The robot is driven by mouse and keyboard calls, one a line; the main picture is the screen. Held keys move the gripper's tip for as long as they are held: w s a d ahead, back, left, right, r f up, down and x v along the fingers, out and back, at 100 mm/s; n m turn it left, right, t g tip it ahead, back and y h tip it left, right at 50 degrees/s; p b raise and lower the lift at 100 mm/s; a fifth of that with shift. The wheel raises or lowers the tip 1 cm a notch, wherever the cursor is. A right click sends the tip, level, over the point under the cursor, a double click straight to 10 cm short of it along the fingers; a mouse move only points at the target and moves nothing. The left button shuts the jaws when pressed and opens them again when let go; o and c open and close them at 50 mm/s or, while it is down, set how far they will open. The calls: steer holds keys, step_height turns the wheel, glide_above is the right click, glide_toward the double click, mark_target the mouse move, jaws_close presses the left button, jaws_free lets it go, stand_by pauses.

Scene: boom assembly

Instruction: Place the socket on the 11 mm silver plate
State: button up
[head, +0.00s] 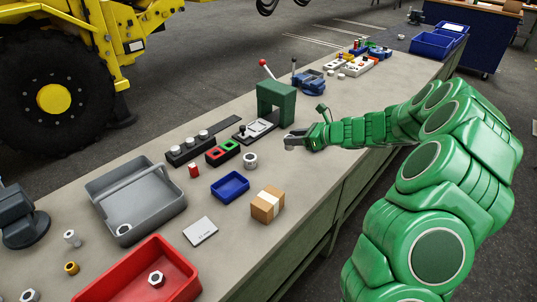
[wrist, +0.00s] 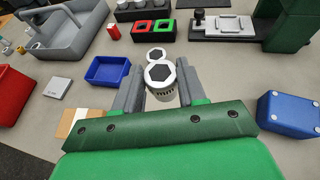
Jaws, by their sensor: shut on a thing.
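My gripper (wrist: 158,88) is shut on a silver socket (wrist: 159,76) with a dark hexagonal opening, held upright between the two grey fingers. In the head view my gripper (head: 296,140) is over the bench, right of the centre; the held socket is hard to make out there. A flat silver plate (head: 200,231) with small dark marking lies on the bench at the front left of the gripper, apart from it. It also shows at the left in the wrist view (wrist: 57,88). Its marking is too small to read.
A second hex-topped piece (head: 250,160) stands just beyond the held socket. A blue tray (head: 230,186) and a cardboard box (head: 267,205) lie near the silver plate. A green press (head: 277,101) stands behind. A red bin (head: 140,270) is at the front left.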

steer(key=s+a+r+n+g+y, duration=0.1)
steer(key=s+a+n+g, duration=0.2)
steer(key=s+a, duration=0.6)
steer(key=s+a+n+g, duration=0.35)
steer(key=s+a, duration=0.25)
steer(key=s, duration=0.8)
steer(key=s+a+r+n+g+y, duration=0.1)
steer(key=s+a+n+g, duration=0.25)
steer(key=s+a, duration=0.55)
glide_above(206, 229)
steer(key=shift+m+g, duration=0.3)
steer(key=shift+m, duration=0.1)
steer(key=f, duration=0.9)
steer(key=shift+s+d+f, duration=0.1)
steer(key=shift+s+f, duration=0.1)
steer(key=shift+f, duration=0.15)
steer(key=shift+w+a+f, duration=0.2)
steer(key=shift+w+f, duration=0.05)
steer(key=shift+f, duration=1.65)
steer(key=shift+f, duration=0.1)
steer(key=o, duration=1.1)
steer(key=shift+o, duration=0.2)
